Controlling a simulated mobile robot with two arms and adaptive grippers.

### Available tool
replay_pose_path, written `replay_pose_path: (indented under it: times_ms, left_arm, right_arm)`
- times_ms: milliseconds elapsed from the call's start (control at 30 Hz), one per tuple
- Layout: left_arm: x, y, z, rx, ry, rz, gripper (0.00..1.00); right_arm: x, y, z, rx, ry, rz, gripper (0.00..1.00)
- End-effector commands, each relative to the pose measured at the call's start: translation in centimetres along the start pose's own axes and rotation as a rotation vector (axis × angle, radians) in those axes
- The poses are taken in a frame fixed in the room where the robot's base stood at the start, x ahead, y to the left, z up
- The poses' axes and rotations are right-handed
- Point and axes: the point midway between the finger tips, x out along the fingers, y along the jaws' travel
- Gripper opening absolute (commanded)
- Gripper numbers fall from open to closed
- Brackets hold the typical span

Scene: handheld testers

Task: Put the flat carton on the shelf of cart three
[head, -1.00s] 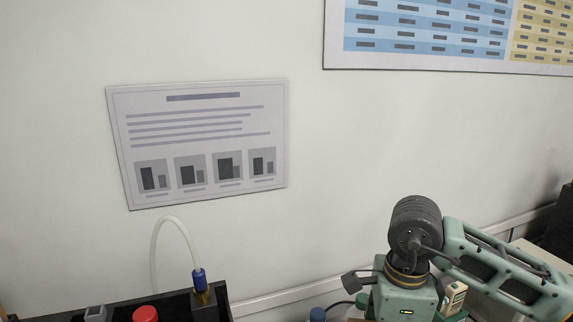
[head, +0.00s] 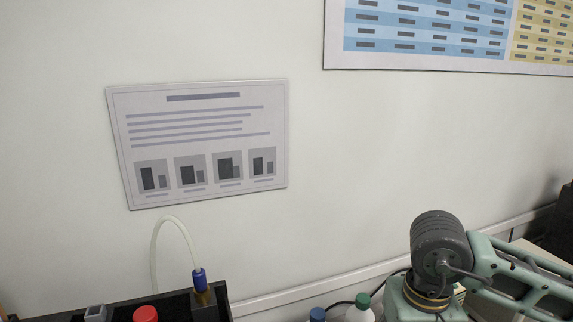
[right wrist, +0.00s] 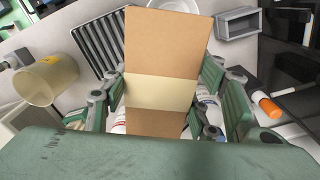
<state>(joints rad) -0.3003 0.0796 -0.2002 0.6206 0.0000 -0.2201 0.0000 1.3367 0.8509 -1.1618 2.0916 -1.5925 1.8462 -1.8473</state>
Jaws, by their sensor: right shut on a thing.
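A flat brown carton (right wrist: 162,45) with a cream band across it fills the middle of the right wrist view. My right gripper (right wrist: 163,92) is shut on it, with green and grey fingers on either side. The carton's lower end is hidden behind the green gripper body. In the head view only my right arm's wrist shows at the lower right; its gripper and the carton are below the picture. My left gripper is not in view. I cannot pick out cart three or its shelf in these frames.
The right wrist view shows a translucent beaker (right wrist: 47,80), a black slatted rack (right wrist: 100,42), a grey open box (right wrist: 238,21) and an orange-capped item (right wrist: 268,106). The head view shows a black case (head: 228,303), a green-capped bottle (head: 361,309) and a blue-capped bottle (head: 317,315) by the wall.

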Motion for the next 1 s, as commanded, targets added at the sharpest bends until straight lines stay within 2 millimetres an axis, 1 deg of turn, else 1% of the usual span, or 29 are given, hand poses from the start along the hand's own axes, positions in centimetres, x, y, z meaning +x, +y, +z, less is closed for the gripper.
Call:
replay_pose_path:
  times_ms: [67, 133, 300, 433, 1000]
  left_arm:
    - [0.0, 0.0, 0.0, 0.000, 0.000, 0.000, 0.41]
    - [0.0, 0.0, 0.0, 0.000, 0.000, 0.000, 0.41]
    - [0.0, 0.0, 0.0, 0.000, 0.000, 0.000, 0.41]
    - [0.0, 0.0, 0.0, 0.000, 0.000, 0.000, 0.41]
    - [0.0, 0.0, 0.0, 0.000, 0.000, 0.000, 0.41]
  right_arm:
    - [0.0, 0.1, 0.1, -0.048, 0.000, 0.000, 0.15]
    - [0.4, 0.1, 0.5, -0.075, -0.001, 0.002, 0.15]
    - [3.7, 0.5, 3.0, -0.093, -0.004, 0.005, 0.15]
    - [4.9, 0.5, 4.2, -0.092, -0.002, 0.001, 0.15]
    - [5.1, 0.4, 4.2, -0.089, -0.003, -0.002, 0.15]
